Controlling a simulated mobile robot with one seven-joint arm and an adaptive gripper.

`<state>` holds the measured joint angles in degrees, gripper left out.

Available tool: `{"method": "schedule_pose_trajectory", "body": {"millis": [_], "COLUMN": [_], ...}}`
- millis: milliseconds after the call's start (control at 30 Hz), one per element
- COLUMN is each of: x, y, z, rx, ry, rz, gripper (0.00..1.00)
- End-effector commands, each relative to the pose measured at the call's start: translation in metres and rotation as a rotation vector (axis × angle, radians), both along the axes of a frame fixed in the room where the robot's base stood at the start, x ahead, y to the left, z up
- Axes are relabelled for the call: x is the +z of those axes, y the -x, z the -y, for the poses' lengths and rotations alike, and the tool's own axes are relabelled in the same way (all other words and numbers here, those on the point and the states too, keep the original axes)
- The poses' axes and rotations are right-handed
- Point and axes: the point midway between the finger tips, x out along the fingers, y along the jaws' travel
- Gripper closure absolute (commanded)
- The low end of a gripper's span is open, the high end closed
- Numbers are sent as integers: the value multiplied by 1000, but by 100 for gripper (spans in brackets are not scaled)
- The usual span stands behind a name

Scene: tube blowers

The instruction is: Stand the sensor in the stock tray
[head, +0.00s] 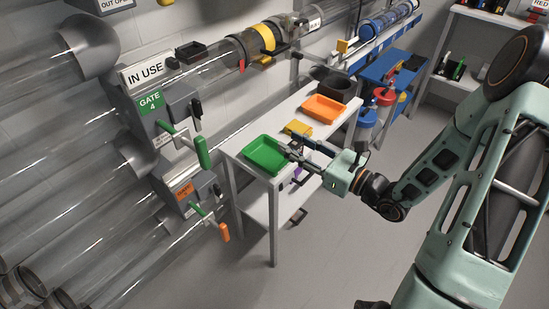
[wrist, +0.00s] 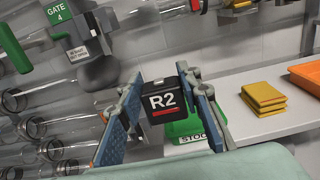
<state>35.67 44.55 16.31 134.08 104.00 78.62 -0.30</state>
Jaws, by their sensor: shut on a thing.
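My gripper (head: 297,151) reaches in from the right to the near right side of the green stock tray (head: 265,154) on the white table. In the wrist view its two fingers are shut on the sensor (wrist: 165,102), a black block with a white R2 label and a red stripe. The stock tray (wrist: 183,127) shows behind and below the sensor, its label partly covered by a finger. I cannot tell whether the sensor touches the tray. In the head view the sensor is too small and dark to make out beside the fingers.
Yellow pads (head: 298,128) and an orange tray (head: 324,108) lie farther back on the table (head: 235,145). Clear tubes fill the left side.

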Motion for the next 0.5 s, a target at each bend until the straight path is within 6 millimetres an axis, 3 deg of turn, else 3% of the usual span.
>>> {"method": "schedule_pose_trajectory", "body": {"millis": [200, 300, 500], "x": [-35, -52, -69], "y": [-44, -57, -71], "z": [-28, -36, -43], "rx": [2, 3, 1], "ry": [-2, -3, -1], "rz": [-2, -2, -1], "gripper": [93, 93, 93]}}
